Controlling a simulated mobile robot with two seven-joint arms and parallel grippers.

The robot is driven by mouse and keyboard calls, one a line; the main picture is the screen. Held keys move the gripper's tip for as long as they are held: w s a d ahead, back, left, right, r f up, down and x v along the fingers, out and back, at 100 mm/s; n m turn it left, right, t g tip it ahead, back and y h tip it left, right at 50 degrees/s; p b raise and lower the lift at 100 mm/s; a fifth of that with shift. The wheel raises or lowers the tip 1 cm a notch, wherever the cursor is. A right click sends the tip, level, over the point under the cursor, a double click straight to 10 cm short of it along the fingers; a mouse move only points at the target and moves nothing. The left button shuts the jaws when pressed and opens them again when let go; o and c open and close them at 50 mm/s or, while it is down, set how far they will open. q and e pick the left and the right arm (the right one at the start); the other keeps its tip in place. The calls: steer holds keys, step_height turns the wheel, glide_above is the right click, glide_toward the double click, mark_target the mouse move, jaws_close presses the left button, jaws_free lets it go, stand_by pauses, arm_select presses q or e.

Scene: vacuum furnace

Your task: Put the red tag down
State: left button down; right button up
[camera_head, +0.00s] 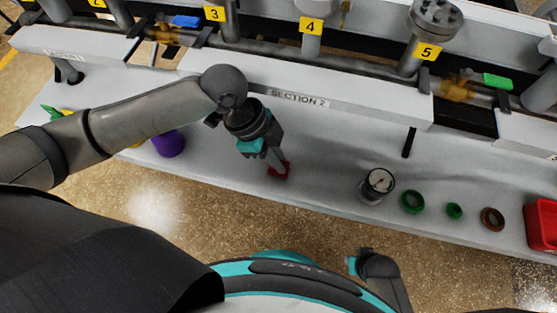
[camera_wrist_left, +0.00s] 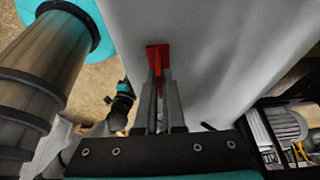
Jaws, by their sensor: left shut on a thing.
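The red tag (camera_head: 284,170) is at the fingertips of my left gripper (camera_head: 276,164), over the white bench top below the "SECTION 2" label. In the left wrist view the red tag (camera_wrist_left: 157,53) shows between the ends of the two grey fingers, which are shut on it. The tag is very close to the bench surface; I cannot tell whether it touches. Part of my right arm, with a teal piece at its end (camera_head: 351,265), shows low in the head view; its fingers are not clear.
The white bench (camera_head: 320,175) is clear around the tag. A purple object (camera_head: 168,143) stands left. A gauge (camera_head: 378,183), green rings (camera_head: 412,201), a brown ring (camera_head: 492,218) and a red bin (camera_head: 543,225) are right. Numbered pipes and a white ledge (camera_head: 350,106) run behind.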

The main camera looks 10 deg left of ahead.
arm_select(q)
steer(key=shift+f, duration=0.1)
arm_select(e)
steer(key=shift+w+a+r, duration=0.1)
steer(key=shift+r, duration=0.05)
arm_select(q)
steer(key=c, duration=1)
jaws_free()
steer(key=shift+f, duration=0.1)
